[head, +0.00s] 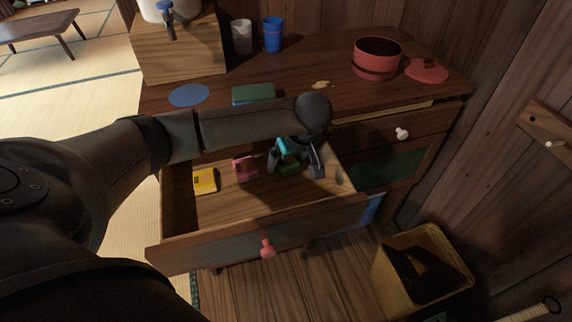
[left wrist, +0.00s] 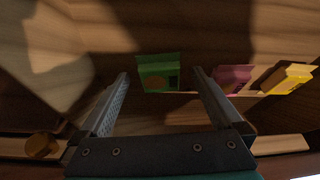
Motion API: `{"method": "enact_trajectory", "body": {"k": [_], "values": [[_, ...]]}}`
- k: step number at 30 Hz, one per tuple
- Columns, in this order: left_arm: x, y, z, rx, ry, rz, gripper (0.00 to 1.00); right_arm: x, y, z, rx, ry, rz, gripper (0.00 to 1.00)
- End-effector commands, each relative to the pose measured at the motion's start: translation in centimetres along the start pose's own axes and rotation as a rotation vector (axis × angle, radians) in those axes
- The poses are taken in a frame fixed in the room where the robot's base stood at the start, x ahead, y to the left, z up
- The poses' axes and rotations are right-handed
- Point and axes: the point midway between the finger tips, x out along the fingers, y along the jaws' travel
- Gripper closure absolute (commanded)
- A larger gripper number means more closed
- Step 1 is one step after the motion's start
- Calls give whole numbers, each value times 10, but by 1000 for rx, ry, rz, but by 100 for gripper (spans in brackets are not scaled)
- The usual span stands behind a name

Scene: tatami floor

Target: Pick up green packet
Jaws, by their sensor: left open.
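The green packet (left wrist: 158,73) lies in the open drawer (head: 255,212). In the left wrist view it shows beyond and between the fingertips of my left gripper (left wrist: 160,82). In the head view only part of the green packet (head: 290,168) shows, beside the fingers. My left gripper (head: 295,168) is open, reaching down into the drawer, with nothing visibly held. A pink packet (head: 245,168) and a yellow packet (head: 205,181) lie to the left of the green one in the head view. My right gripper is not in view.
The drawer front has a pink knob (head: 267,248). The dresser top (head: 310,65) above holds a red pot (head: 377,58), its lid (head: 426,70), a blue cup (head: 273,34) and a green box (head: 253,94). A woven basket (head: 422,270) stands on the floor at right.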

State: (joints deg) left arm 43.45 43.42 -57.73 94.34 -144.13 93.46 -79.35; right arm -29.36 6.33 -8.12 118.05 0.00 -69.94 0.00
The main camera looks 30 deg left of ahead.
Motion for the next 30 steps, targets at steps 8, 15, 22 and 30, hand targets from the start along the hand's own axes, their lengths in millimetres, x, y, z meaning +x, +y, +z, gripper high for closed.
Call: {"method": "enact_trajectory", "body": {"k": [8, 15, 22, 30], "values": [[2, 0, 0, 0, 0, 0, 0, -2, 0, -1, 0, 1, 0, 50], [2, 0, 0, 0, 0, 0, 25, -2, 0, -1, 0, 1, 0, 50], [1, 0, 0, 0, 0, 0, 51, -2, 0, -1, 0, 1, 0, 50], [1, 0, 0, 0, 0, 0, 81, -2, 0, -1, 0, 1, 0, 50]]}}
